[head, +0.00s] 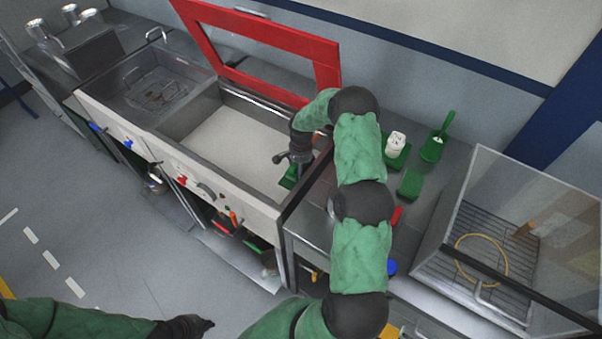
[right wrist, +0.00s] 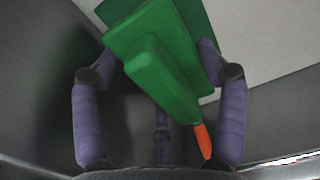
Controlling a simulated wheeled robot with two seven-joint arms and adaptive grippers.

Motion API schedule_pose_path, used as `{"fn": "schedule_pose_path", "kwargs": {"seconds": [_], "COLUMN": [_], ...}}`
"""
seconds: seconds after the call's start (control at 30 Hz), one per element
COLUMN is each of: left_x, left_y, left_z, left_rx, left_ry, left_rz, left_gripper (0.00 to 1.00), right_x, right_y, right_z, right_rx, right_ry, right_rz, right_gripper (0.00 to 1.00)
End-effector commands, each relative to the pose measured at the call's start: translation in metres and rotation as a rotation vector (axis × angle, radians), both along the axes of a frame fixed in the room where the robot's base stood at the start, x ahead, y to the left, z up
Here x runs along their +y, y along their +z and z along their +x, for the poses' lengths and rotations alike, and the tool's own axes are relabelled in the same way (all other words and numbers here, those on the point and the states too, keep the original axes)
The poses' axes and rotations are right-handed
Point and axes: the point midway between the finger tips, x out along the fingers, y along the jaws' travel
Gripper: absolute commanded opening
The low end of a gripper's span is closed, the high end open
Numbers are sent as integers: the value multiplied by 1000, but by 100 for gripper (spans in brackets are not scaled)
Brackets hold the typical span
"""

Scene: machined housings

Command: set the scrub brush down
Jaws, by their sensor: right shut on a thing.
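The scrub brush (head: 287,179) is green. In the right wrist view the scrub brush (right wrist: 160,75) shows a flat green block, a thick green handle and an orange tip. My right gripper (head: 291,160) is shut on it; its purple fingers (right wrist: 155,58) sit on both sides of the block. The brush is inside the basin (head: 232,143), at its right end near the wall. I cannot tell whether it touches the pale basin floor. My left gripper (head: 203,325) is empty-looking over the floor at the bottom left; its jaw opening is unclear.
A red-framed lid (head: 205,45) stands raised behind the basin. The counter to the right holds a white bottle (head: 396,140), a green scoop (head: 434,148) and a green block (head: 410,184). A clear-walled case (head: 500,215) stands further right. The basin's middle is clear.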

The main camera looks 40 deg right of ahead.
Motion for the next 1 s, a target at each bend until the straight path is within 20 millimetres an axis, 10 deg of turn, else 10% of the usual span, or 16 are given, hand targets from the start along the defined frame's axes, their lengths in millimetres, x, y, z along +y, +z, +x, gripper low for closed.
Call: {"fn": "schedule_pose_path", "kwargs": {"seconds": [0.63, 0.67, 0.73, 1.0], "left_x": [0, 0, 0, 0], "left_y": [-7, -7, -6, -6], "left_z": [0, 0, 0, 0], "left_rx": [0, 0, 1, 0], "left_ry": [0, 0, 0, 0], "left_rz": [0, 0, 0, 0], "left_gripper": [0, 0, 0, 0], "right_x": [0, 1, 1, 1], "right_y": [-37, -36, -36, -35], "right_z": [0, -1, -1, -1], "right_rx": [1, 1, 1, 2], "right_ry": [1, 1, 1, 1], "right_rz": [1, 1, 1, 2], "right_gripper": [43, 79, 97, 97]}}
